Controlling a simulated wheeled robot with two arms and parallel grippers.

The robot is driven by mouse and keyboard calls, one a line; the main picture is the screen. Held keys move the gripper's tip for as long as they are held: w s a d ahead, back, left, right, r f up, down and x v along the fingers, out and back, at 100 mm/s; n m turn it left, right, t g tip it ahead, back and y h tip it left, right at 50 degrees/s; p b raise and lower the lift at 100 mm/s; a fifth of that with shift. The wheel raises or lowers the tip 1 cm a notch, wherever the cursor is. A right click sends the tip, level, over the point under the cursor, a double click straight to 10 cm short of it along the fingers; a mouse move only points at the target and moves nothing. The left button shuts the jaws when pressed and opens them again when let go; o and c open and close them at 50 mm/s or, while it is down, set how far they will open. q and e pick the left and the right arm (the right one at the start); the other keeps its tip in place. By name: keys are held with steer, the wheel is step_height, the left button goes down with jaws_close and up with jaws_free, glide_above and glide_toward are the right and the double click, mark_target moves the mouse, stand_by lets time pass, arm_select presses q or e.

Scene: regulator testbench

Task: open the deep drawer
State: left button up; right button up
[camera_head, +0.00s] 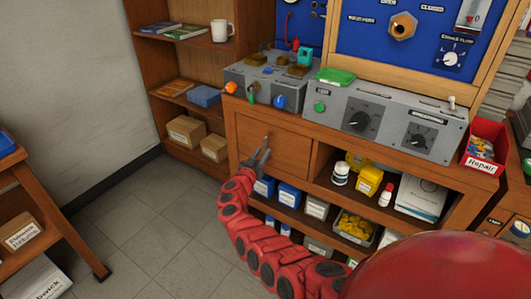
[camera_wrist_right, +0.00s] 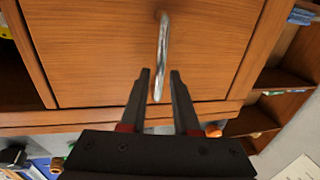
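The deep drawer (camera_head: 288,155) is a plain brown wooden front at the left of the bench, below the grey control boxes, and it looks shut. Its metal bar handle (camera_wrist_right: 163,35) runs upright in the right wrist view, its lower end lying between my right fingers. My right gripper (camera_head: 263,151) is open at the drawer front, with a finger on each side of the handle in the right wrist view (camera_wrist_right: 160,73). I see gaps beside the bar, so it is not pinched. The gripper partly hides the handle in the head view. My left gripper is not in view.
Open shelves right of and below the drawer hold bottles, boxes and bins (camera_head: 355,226). A wooden shelf unit (camera_head: 150,60) stands left of the bench. A red Repair bin (camera_head: 484,146) sits at the right. The floor (camera_head: 150,215) in front is clear.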

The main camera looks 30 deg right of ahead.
mark_target(265, 149)
steer(key=b+x, duration=0.1)
steer(key=x, duration=0.1)
steer(key=shift+w+d+f, duration=0.1)
steer(key=shift+w+d, duration=0.15)
steer(key=shift+d, duration=0.05)
steer(key=shift+w+d+b, duration=0.1)
steer(key=shift+d+b, duration=0.2)
steer(key=shift+b, duration=0.05)
jaws_close()
stand_by(1.1)
